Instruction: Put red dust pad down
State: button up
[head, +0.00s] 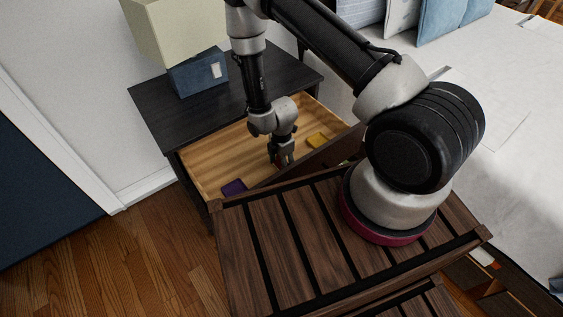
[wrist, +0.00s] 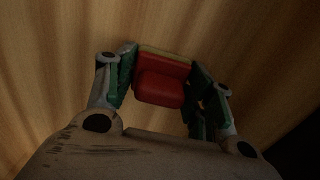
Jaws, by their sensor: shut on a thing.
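The red dust pad (wrist: 162,82) is between the fingers of my gripper (wrist: 165,80) in the wrist view, with a thin tan edge along its far side. The gripper is shut on the pad. I cannot tell whether the pad touches the drawer floor.
A yellow pad (head: 318,141) lies in the drawer to the right and a purple pad (head: 234,187) near its front left. A blue box-shaped base (head: 198,73) stands on the black nightstand (head: 150,103). A bed (head: 500,120) is at right.

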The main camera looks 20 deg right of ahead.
jog(key=shift+f, duration=0.15)
jog(key=o, duration=1.1)
